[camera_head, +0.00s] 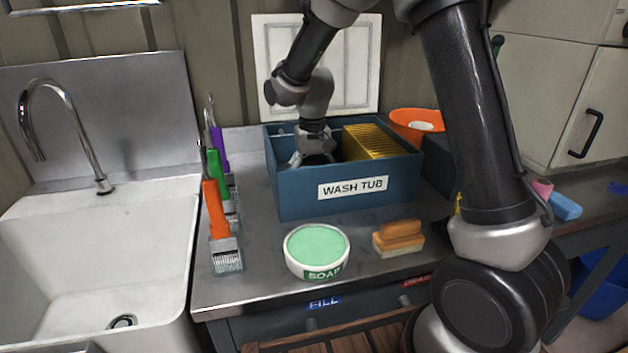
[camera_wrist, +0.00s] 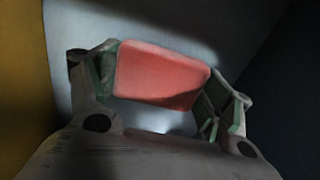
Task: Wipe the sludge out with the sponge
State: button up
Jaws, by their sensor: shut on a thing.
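A blue wash tub (camera_head: 345,187) labelled "WASH TUB" stands on the metal counter. My gripper (camera_head: 308,157) reaches down into its left part, and the front wall partly hides the fingers. In the wrist view my gripper (camera_wrist: 160,88) is shut on a red-pink sponge (camera_wrist: 162,75), one finger at each end. The sponge is over or against a pale grey surface inside the tub; I cannot tell if it touches. A yellow ridged board (camera_head: 370,142) fills the tub's right part. I cannot make out the sludge; the tub floor is hidden in the head view and shadowed in the wrist view.
A soap bowl (camera_head: 317,250) and a wooden brush (camera_head: 398,238) stand before the tub. Several coloured-handled brushes (camera_head: 215,205) line the left, beside the white sink (camera_head: 90,250). Pink (camera_head: 543,188) and blue (camera_head: 565,205) blocks lie far right.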

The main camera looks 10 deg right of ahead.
jog(key=shift+w+f, duration=0.15)
jog(key=shift+w, duration=1.55)
jog(key=shift+w+f, duration=0.15)
jog(key=shift+w, duration=1.55)
jog(key=shift+r, duration=3.05)
jog(key=shift+r, duration=1.5)
jog(key=shift+r, duration=0.1)
